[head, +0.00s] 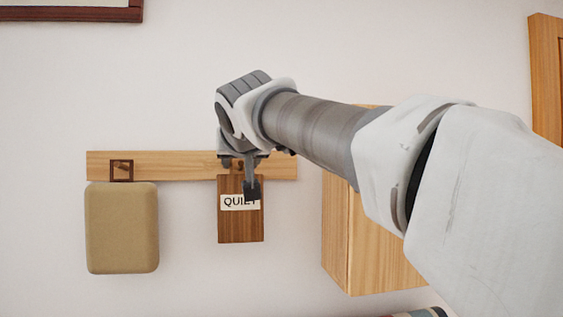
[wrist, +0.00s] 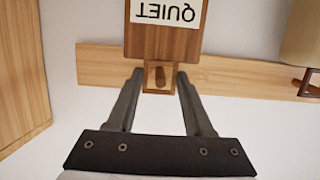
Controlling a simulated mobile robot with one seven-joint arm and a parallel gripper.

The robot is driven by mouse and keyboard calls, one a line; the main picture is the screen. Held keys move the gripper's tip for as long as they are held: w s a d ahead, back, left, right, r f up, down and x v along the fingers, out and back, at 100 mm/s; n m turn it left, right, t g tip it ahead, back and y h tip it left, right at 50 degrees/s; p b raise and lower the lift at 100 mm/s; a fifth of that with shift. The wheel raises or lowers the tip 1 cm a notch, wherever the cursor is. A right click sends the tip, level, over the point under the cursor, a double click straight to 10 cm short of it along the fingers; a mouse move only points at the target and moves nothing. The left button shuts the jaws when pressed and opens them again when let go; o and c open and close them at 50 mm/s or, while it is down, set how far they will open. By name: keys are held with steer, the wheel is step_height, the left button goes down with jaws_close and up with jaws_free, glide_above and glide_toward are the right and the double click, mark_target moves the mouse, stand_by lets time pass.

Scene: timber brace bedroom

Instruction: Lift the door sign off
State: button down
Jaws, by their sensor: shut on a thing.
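The door sign is a dark brown wooden plaque (head: 241,228) with a white "QUIET" label, hanging against the wall below a light wood rail (head: 190,166). In the wrist view the sign (wrist: 163,43) appears upside down. A small wooden loop (wrist: 147,82) at its top edge surrounds a peg (wrist: 160,76) on the rail. My gripper (wrist: 160,78) is shut on the sign at this loop, one finger on each side. In the head view, a dark finger of my gripper (head: 251,189) covers part of the label.
A tan padded block (head: 121,230) hangs from the rail's left end by a square loop (head: 121,179). A wooden cabinet (head: 338,235) stands out from the wall right of the sign, partly behind my arm. The wall below the sign is clear.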

steer(key=shift+s, duration=0.15)
steer(key=f+b+v, duration=0.1)
steer(key=b+v, duration=0.2)
steer(key=v, duration=0.5)
steer(key=shift+s, duration=0.55)
stand_by(0.5)
steer(key=shift+w+d+f, duration=0.1)
steer(key=shift+f, duration=0.05)
steer(key=x, duration=0.2)
steer(key=r+p+x, duration=0.1)
steer(key=x, duration=0.1)
steer(key=shift+w+f+p, duration=0.1)
steer(key=shift+w+p, duration=0.2)
steer(key=shift+w+f, duration=0.1)
steer(key=shift+w, duration=0.2)
